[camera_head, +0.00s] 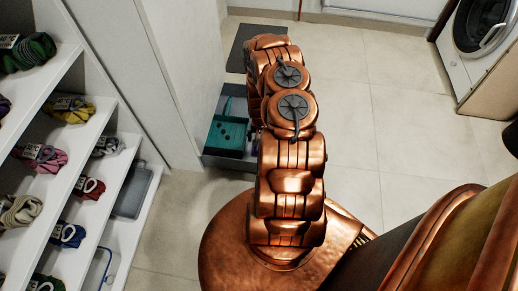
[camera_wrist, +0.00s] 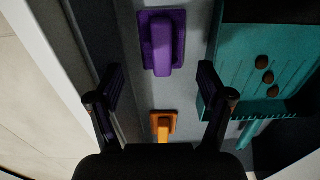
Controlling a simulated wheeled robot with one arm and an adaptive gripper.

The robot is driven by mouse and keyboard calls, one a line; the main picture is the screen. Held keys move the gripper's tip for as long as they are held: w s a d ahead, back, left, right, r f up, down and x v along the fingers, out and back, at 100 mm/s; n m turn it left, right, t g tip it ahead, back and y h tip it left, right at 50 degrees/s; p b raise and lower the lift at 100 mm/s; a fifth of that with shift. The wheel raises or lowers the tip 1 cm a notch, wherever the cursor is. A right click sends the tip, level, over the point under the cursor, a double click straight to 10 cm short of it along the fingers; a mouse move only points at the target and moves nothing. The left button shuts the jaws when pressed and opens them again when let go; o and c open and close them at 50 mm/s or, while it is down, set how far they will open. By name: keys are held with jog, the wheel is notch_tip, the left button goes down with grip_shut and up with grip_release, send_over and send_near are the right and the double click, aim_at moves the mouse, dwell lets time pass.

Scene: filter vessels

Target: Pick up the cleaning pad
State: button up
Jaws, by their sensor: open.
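Two pad-like pieces with raised grips show in the wrist view, a purple one (camera_wrist: 163,42) and a smaller orange one (camera_wrist: 162,125). I cannot tell which is the cleaning pad. My gripper (camera_wrist: 159,82) is open, with one finger on each side of the strip where they sit. The purple piece is ahead of the fingertips, and the orange one is between the fingers, lower in the picture. Nothing is held. In the head view my arm hides the gripper and most of this spot.
A teal dustpan-like tray (camera_wrist: 262,62) with brown lumps lies right of the pads; it also shows in the head view (camera_head: 228,133) in a dark grey container (camera_head: 233,162). White shelves (camera_head: 112,120) with bundles stand left. A washing machine (camera_head: 482,45) stands far right; floor between is clear.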

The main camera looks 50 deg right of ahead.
jog(key=f+b, duration=0.3)
jog(key=f, duration=0.3)
jog(key=shift+a+f, duration=0.2)
jog(key=c, duration=1.3)
jog(key=shift+a, duration=0.1)
jog(key=shift+c, duration=0.4)
jog(key=shift+f, duration=0.1)
jog(key=shift+s, duration=0.1)
grip_shut()
notch_tip(320, 180, up, 10)
jog(key=p, duration=0.5)
